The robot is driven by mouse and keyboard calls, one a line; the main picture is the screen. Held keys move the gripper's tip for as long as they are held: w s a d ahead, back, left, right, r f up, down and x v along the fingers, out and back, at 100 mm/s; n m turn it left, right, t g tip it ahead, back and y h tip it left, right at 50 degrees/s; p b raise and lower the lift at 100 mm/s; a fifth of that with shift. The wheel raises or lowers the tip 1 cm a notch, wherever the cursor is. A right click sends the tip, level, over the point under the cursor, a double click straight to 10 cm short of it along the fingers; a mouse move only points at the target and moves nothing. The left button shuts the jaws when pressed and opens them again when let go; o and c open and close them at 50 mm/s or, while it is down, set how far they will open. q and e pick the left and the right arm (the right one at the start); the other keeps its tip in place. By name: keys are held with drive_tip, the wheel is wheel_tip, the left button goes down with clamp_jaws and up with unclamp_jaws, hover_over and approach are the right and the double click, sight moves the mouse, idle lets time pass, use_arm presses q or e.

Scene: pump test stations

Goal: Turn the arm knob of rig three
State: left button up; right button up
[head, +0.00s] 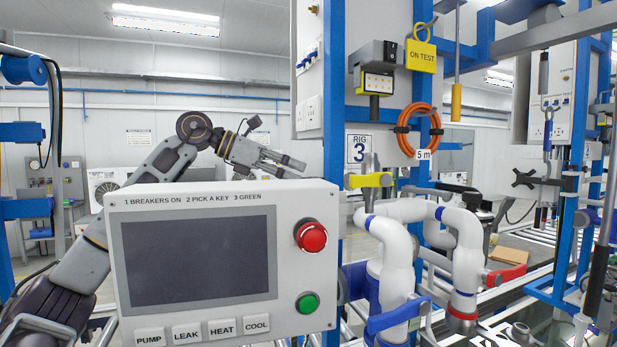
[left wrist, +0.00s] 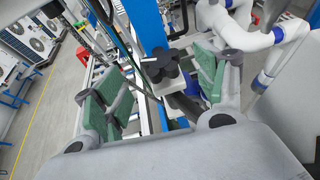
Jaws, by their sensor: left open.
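My left gripper (head: 291,166) is open, above and behind the control panel, pointing right toward the post. In the left wrist view, a black lobed knob (left wrist: 161,67) shows between the two green-padded fingers of my left gripper (left wrist: 158,88). The fingers stand apart from it on both sides; its depth relative to the fingertips is hard to tell. I cannot make out this knob in the head view. My right gripper is not in view.
A grey control panel (head: 130,225) with a screen, a red button (head: 311,236) and a green button (head: 307,303) stands in front. Another black lobed knob (head: 526,180) is farther right.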

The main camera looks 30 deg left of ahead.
use_arm(q)
drive_tip(key=shift+x, duration=2.5)
drive_tip(key=c, duration=1)
drive_tip(key=shift+s+d+n+t+y, duration=0.1)
drive_tip(key=shift+n+t+y, duration=0.7)
drive_tip(key=shift+n+y, duration=0.4)
drive_tip(key=shift+s+d+n+t+y, duration=0.1)
drive_tip(key=shift+n+t+y, duration=0.7)
drive_tip(key=shift+n+y, duration=0.35)
drive_tip(key=o, duration=1)
